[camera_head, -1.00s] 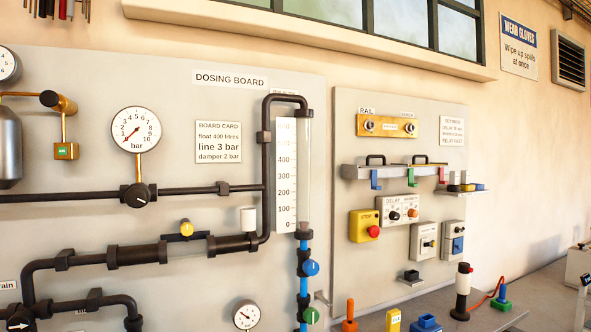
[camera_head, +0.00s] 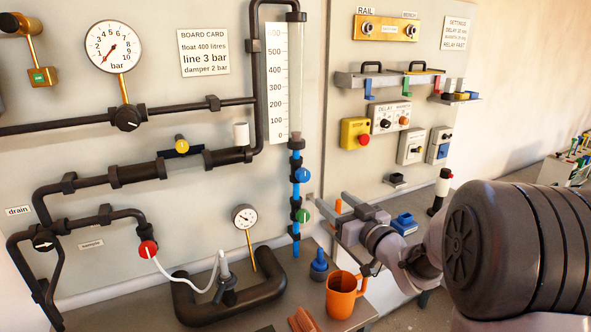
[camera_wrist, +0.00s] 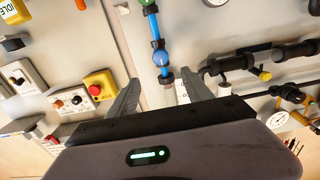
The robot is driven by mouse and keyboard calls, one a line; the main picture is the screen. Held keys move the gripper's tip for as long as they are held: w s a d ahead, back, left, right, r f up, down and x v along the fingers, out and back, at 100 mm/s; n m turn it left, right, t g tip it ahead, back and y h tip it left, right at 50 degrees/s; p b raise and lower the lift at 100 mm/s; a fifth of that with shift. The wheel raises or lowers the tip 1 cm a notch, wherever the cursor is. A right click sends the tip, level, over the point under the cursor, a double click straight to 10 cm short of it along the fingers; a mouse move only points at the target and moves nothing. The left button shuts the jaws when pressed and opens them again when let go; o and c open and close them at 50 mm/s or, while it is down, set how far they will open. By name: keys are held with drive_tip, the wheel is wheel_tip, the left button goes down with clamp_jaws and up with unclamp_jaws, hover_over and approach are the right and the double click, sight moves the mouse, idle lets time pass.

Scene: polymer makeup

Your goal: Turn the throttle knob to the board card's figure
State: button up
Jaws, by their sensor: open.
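A black round knob (camera_head: 127,118) with a white mark sits on the dark pipe under a round bar gauge (camera_head: 113,46). The gauge needle points down-left, near the low end of its scale. No throttle label is readable. The board card (camera_head: 204,54) reads float 400 litres, line 3 bar, damper 2 bar. My gripper (camera_head: 333,203) is open and empty, right of the blue tube and well to the right of and below the knob. In the wrist view its two fingers (camera_wrist: 162,82) stand apart, with a blue valve knob (camera_wrist: 159,57) beyond them.
An orange mug (camera_head: 343,294), a blue-topped item (camera_head: 319,265) and a dark curved pipe (camera_head: 228,307) are on the bench below. A small gauge (camera_head: 245,217) and a red valve (camera_head: 148,249) are low on the board. The switch panel (camera_head: 388,118) is at the right.

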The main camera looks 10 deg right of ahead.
sight(305, 177)
drive_tip(key=b+x, duration=0.1)
drive_tip(key=x, duration=1.5)
drive_tip(key=shift+w+a+b, duration=0.15)
drive_tip(key=shift+w+b, duration=0.2)
clamp_jaws()
drive_tip(key=n+b, duration=0.3)
drive_tip(key=shift+f, duration=0.35)
drive_tip(key=shift+r+n, duration=0.1)
drive_tip(key=shift+n, duration=0.6)
drive_tip(key=shift+r, duration=0.2)
